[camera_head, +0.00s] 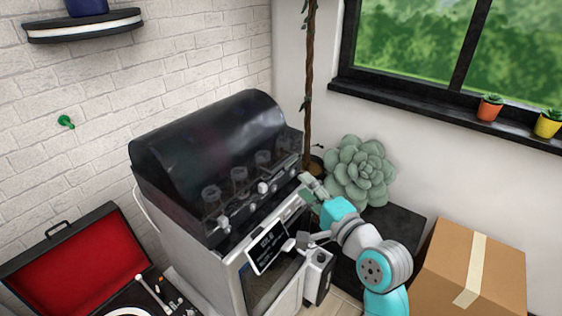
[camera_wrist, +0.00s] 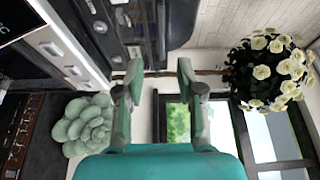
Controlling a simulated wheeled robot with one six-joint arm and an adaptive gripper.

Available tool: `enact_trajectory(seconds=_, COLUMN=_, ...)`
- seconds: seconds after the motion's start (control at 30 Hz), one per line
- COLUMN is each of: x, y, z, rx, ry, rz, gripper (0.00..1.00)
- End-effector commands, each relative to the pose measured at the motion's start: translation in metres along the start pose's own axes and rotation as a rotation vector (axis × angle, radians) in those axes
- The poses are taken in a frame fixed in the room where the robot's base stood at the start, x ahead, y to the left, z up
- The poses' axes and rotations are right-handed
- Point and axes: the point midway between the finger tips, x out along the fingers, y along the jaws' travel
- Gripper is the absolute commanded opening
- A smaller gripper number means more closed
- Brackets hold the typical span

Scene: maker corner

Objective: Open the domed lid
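The domed lid (camera_head: 205,135) is a dark, glossy, see-through cover on top of a white and black machine (camera_head: 195,262). It is down, with several clear cylinders (camera_head: 240,178) showing through its lower front. My gripper (camera_head: 308,186) is at the machine's front right corner, just below the lid's front edge. In the wrist view, my gripper (camera_wrist: 159,66) has its two fingers spread with nothing held between them. The dark lid (camera_wrist: 178,22) shows there beyond the fingertips, at the top. I cannot tell whether a finger touches the machine.
A tilted dark screen (camera_head: 267,247) is on the machine's front. A large succulent (camera_head: 358,172) stands right of my gripper on a dark cabinet (camera_head: 402,224), near a thin plant trunk (camera_head: 309,70). A cardboard box (camera_head: 450,258) is at right. An open red-lined record player case (camera_head: 70,262) is at left.

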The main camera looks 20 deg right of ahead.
Motion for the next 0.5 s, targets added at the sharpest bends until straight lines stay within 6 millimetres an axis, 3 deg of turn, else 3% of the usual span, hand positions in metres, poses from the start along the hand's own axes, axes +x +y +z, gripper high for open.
enact_trajectory(seconds=0.17, x=0.012, y=-0.003, z=0.0, rx=0.004, ry=-0.004, rz=-0.001, gripper=0.38)
enact_trajectory(seconds=0.5, x=0.07, y=-0.002, z=0.001, rx=0.003, ry=-0.004, rz=-0.001, gripper=0.38)
